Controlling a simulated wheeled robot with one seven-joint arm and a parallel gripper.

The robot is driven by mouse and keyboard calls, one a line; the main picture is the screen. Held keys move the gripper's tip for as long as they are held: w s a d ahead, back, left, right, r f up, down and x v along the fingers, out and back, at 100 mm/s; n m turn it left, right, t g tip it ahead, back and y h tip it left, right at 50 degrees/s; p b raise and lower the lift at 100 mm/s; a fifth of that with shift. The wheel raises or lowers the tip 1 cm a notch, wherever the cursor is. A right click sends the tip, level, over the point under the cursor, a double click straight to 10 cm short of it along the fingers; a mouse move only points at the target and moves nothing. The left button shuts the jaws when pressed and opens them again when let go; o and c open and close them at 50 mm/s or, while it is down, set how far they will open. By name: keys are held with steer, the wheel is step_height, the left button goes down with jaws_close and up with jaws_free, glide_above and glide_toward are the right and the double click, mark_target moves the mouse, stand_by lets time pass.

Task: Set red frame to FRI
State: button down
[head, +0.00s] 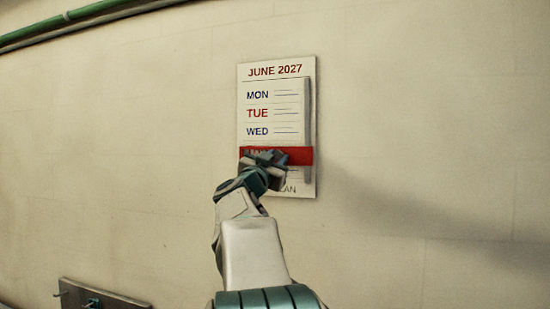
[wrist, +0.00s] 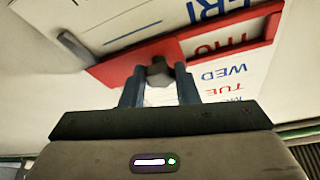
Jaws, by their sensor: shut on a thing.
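The red frame (head: 298,155) sits on the wall calendar (head: 274,83), on the row just below WED in the head view. In the wrist view the red frame (wrist: 115,70) surrounds the THU row, with FRI beside it, outside the frame. My gripper (head: 264,160) is in front of the frame's left part in the head view. In the wrist view my gripper (wrist: 158,80) has its two fingers closed on a dark knob (wrist: 158,70) on the frame. My arm and gripper hide part of the rows below WED in the head view.
A grey vertical rail (head: 307,115) runs along the calendar's right edge. A green pipe (head: 60,26) crosses the wall at upper left. A dark panel with hooks (head: 100,296) is at lower left. The wall around the calendar is clear.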

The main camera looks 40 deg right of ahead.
step_height(320, 180, down, 4)
steer(key=shift+d+f+b, duration=0.1)
steer(key=shift+f+b, duration=0.15)
steer(key=shift+b, duration=0.7)
steer(key=c, duration=1.1)
jaws_free()
steer(key=shift+s+r, duration=0.1)
steer(key=b+v, duration=0.4)
steer(key=v, duration=1)
